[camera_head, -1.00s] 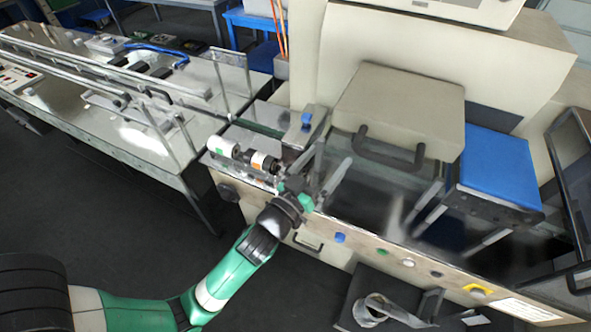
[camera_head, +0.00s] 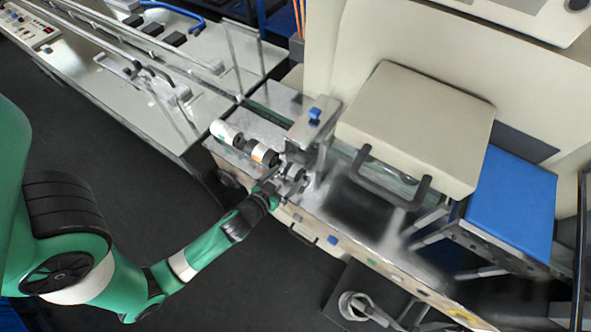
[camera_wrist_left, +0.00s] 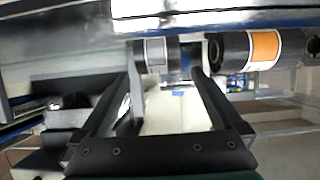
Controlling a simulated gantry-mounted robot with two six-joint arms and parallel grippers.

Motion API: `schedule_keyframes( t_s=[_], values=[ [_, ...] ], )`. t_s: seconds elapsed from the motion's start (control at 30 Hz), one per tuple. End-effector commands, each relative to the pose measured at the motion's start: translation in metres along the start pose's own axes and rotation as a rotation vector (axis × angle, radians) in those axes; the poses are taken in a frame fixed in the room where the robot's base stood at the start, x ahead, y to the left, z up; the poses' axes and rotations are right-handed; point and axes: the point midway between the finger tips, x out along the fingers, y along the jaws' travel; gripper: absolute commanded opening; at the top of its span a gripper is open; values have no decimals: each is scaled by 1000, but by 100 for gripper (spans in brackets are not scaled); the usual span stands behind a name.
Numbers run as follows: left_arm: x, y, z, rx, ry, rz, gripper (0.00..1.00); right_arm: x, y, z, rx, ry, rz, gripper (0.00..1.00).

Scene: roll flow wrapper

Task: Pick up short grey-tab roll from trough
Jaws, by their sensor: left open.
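The short grey-tab roll (camera_wrist_left: 154,52) is dark with a pale grey label in the left wrist view. It lies just ahead of my left gripper (camera_wrist_left: 167,78), whose fingers are apart with nothing held between them. In the head view, my left gripper (camera_head: 278,183) is at the front side of the trough, close to the near end of the row of rolls. The grey-tab roll (camera_head: 291,171) is small and partly hidden there. My right gripper is out of view.
A white roll (camera_head: 226,133) lies farther left in the row. A metal bracket with a blue knob (camera_head: 315,114) stands just behind the rolls. A beige cover with a dark handle (camera_head: 415,125) and a blue panel (camera_head: 512,203) are to the right.

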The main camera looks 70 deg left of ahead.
Motion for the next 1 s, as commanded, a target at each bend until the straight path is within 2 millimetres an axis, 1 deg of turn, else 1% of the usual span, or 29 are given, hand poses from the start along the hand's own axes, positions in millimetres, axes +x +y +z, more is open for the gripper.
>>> schedule_keyframes(
  t_s=[0.03, 0.13, 0.37, 0.5, 0.63, 0.73, 0.9, 0.97, 1.0],
  values=[
    [10, -1, -2, -3, 2, -2, 100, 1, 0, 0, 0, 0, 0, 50],
    [24, 0, -1, -2, 1, 0, 100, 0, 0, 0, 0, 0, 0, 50],
    [34, 0, 0, -1, 2, 1, 100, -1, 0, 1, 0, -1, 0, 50],
    [58, 1, 1, -2, 3, 0, 100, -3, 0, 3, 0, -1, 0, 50],
    [76, 2, 1, -1, 2, 1, 100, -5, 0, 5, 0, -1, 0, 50],
    [81, 2, 1, -1, 1, 1, 100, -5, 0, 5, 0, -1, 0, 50],
    [80, 2, 1, -1, 1, 2, 100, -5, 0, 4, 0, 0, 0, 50],
    [80, 2, 1, -1, 1, 2, 89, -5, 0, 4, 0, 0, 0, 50],
    [80, 2, 1, -1, 1, 2, 82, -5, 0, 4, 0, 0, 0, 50]
  ],
)
